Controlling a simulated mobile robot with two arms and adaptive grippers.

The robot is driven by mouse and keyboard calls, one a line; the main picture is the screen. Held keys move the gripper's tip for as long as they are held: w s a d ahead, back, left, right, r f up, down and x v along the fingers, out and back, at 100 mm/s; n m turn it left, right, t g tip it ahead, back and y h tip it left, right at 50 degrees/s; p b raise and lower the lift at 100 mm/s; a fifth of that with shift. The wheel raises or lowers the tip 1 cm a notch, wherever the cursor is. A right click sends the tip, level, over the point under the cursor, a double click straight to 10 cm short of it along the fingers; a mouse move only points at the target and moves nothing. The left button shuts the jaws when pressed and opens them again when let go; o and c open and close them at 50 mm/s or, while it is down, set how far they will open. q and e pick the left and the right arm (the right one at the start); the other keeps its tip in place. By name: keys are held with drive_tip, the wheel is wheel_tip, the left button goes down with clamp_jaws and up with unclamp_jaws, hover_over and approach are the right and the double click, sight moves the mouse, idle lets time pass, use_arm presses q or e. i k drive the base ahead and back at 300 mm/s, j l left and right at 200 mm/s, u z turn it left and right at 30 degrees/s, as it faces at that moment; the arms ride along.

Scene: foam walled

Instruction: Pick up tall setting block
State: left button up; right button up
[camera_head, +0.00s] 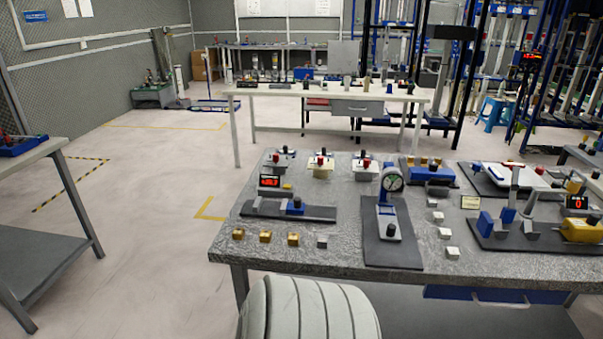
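Several small blocks stand on the grey speckled table (340,261) in front of me. Along its front left edge are brass-coloured blocks (265,236) and a grey block (322,242). Right of the dial gauge stand, pale metal blocks (444,233) form a row running away from me. More brass-coloured blocks (423,161) sit on a blue fixture at the back. The blocks are too small here to tell which is the tall setting block. Neither of my grippers is in view.
A dial gauge stand (390,210) on a dark mat stands mid-table. A fixture with a red display (270,181) is left, a blue and yellow one (580,230) right. A white bench (330,92) stands behind. Open floor (150,190) lies left of the table.

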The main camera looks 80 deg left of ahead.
sight(322, 240)
drive_tip(key=u, duration=3)
